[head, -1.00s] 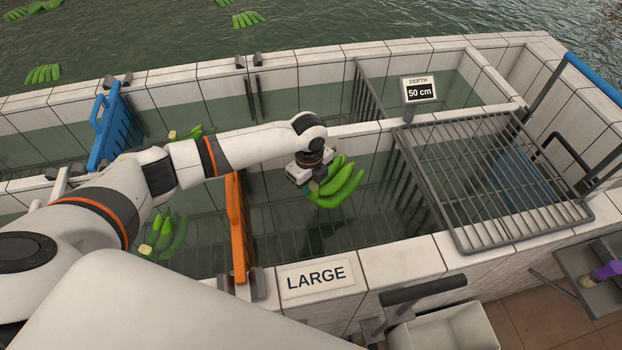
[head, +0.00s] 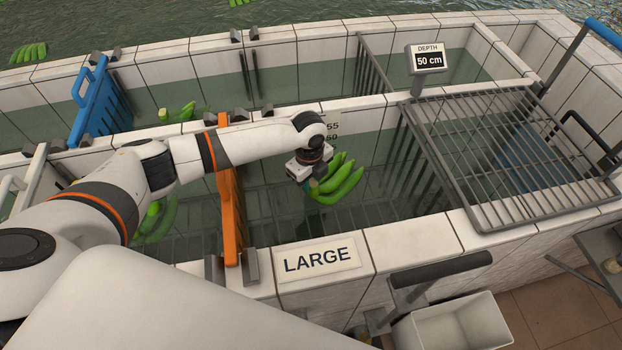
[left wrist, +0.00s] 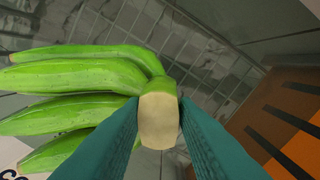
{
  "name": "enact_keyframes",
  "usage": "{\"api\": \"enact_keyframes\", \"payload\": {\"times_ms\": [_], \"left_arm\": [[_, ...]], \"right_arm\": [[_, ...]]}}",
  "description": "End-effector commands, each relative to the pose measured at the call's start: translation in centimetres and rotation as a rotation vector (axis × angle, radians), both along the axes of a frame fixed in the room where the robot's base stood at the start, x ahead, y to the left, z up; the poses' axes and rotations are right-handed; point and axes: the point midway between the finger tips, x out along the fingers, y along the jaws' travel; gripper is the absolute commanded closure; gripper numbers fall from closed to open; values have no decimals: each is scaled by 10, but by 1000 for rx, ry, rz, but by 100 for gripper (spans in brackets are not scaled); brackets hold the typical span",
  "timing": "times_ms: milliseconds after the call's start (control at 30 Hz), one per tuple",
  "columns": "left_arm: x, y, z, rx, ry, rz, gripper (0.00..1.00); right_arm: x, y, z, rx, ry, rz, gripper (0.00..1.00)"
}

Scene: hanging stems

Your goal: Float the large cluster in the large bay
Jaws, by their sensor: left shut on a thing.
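The large cluster of green bananas (head: 338,184) hangs from my left gripper (head: 312,184) over the large bay, right of the orange divider. In the left wrist view, the teal fingers (left wrist: 158,140) are shut on the pale cut crown of the cluster (left wrist: 90,85), with its fingers pointing left. The large bay's water (head: 290,215) lies below it; I cannot tell whether the lowest bananas touch the surface. The sign "LARGE" (head: 318,259) is on the bay's front wall. My right gripper is not in view.
The orange divider (head: 232,205) stands left of the cluster. A metal rack (head: 490,150) covers the bay's right end. A depth display (head: 428,59) reads 50 cm. Another cluster (head: 155,220) lies in the left bay. A blue divider (head: 100,105) stands farther back.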

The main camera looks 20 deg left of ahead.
Motion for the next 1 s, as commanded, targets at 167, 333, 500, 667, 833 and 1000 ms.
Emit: {"api": "enact_keyframes", "payload": {"times_ms": [167, 333, 500, 667, 833, 1000], "left_arm": [[1, 0, -22, -2, -4, 0, 100], [0, 0, -37, -2, -1, 0, 100], [0, 0, -50, 0, 0, 0, 100], [0, 0, -56, -1, 0, 0, 100], [0, 0, -59, -1, 0, -1, 100], [0, 0, -59, 0, 1, -1, 100]], "right_arm": [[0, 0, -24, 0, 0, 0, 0], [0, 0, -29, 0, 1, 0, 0], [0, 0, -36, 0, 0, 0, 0], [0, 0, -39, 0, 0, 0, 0], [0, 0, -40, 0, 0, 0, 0], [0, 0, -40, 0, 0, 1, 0]]}}
